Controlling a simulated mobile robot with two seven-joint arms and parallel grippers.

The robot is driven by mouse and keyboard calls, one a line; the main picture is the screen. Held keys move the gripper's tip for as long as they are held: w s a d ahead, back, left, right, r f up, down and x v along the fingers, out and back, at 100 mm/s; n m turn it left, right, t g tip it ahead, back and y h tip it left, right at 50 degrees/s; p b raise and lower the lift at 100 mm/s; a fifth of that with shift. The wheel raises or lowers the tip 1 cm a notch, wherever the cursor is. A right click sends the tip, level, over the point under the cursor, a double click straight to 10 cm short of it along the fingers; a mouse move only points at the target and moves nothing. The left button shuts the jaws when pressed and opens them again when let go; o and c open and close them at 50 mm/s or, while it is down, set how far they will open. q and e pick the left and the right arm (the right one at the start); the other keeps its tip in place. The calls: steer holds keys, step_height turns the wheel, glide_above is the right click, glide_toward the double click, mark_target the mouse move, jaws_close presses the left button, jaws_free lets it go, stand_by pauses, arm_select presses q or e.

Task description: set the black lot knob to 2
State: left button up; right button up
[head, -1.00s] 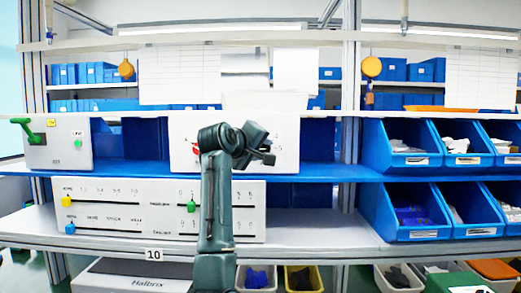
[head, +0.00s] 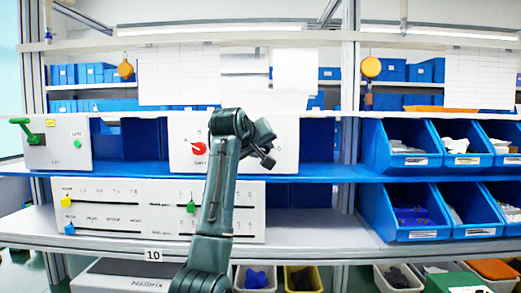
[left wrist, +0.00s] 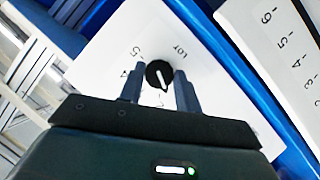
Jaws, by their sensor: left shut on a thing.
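The black lot knob (left wrist: 159,74) is round with a white pointer line, on a white panel (left wrist: 118,50). In the left wrist view its pointer runs toward the lower edge, between my fingers. The label LOT is printed at its upper right, with 5 and 4 at its left. My left gripper (left wrist: 158,84) is shut on the knob, one finger on each side. In the head view the left gripper (head: 267,150) is in front of the white box (head: 285,130) on the upper shelf and hides the knob. My right gripper is not in view.
A red knob (head: 199,149) is on the same box, left of my arm. A slider panel (head: 110,225) stands on the lower shelf, and a box with a green lever (head: 28,130) at the left. Blue bins (head: 400,160) fill the right side.

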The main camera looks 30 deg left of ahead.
arm_select(q)
steer(key=shift+d+r+m+g+y, duration=0.15)
steer(key=shift+m+g+y, duration=0.65)
steer(key=shift+m, duration=0.4)
steer(key=o, duration=1)
steer(key=shift+c, duration=0.2)
steer(key=shift+s+d, duration=0.1)
steer(key=shift+s, duration=0.1)
steer(key=b+v, duration=0.3)
steer(key=v, duration=0.9)
steer(key=shift+s+r+b, duration=0.2)
steer(key=shift+r+b, duration=0.05)
steer(key=shift+b, duration=0.15)
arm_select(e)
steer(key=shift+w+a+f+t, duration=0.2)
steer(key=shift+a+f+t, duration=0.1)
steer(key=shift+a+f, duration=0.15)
arm_select(q)
steer(key=shift+d, duration=0.1)
